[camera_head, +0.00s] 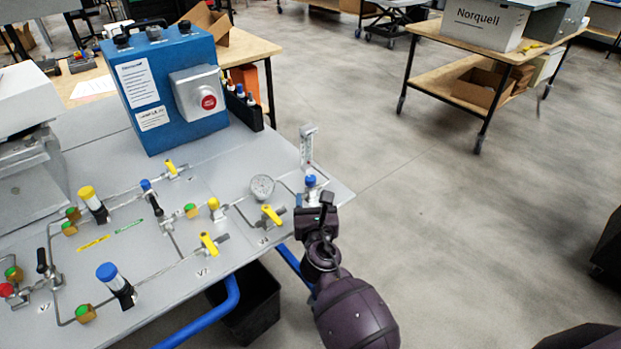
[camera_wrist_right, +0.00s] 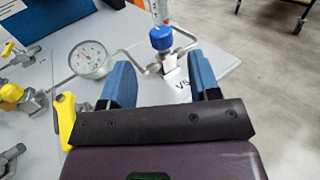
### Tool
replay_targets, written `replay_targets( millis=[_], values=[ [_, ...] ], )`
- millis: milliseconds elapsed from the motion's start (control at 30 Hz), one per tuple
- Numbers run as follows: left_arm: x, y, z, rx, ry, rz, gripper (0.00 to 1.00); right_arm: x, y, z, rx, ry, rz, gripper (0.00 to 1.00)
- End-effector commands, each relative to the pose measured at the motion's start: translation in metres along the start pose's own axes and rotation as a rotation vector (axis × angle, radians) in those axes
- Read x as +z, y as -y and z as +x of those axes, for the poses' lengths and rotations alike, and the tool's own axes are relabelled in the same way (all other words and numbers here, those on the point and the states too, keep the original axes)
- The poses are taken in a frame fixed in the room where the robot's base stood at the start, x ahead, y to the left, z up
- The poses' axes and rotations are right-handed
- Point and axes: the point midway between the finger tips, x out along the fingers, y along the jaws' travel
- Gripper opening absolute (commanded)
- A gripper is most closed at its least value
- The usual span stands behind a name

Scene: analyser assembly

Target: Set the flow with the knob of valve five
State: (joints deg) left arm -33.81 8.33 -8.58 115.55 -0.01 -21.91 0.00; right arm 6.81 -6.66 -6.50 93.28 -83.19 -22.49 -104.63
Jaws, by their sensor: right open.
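The blue knob of valve five (camera_head: 310,181) is at the right corner of the grey panel. It also shows in the right wrist view (camera_wrist_right: 161,38), on a metal valve body with a "V5" label beside it. My right gripper (camera_head: 318,205) is just in front of that knob, over the panel's edge. In the wrist view its two blue fingers (camera_wrist_right: 160,75) are spread apart with nothing between them, and the knob appears beyond the gap, not touched. My left gripper is not in view.
A round gauge (camera_head: 262,187) and a yellow-handled valve (camera_head: 271,214) lie left of the knob. A clear upright flow tube (camera_head: 307,146) stands behind it. A blue box with a red button (camera_head: 172,89) stands farther back. Open floor lies to the right.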

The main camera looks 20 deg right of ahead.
Motion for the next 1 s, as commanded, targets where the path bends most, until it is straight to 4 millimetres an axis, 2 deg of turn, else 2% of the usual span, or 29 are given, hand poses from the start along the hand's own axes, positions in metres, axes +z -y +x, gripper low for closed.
replay_targets(
  millis=[300,500,700,967,1000],
  values=[
    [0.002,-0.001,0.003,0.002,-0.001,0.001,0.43,-0.001,0.0,0.051,0.0,0.0,0.002,0.56],
    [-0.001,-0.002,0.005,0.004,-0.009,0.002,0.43,-0.001,0.001,0.073,-0.001,-0.001,0.002,0.56],
    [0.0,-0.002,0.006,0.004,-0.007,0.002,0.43,-0.001,0.0,0.082,0.0,-0.001,0.003,0.56],
    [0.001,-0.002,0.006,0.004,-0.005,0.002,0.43,0.0,0.001,0.082,0.0,-0.001,0.003,0.56],
    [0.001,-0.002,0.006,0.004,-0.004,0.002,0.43,0.0,0.001,0.082,0.0,-0.001,0.003,0.53]
  ],
)
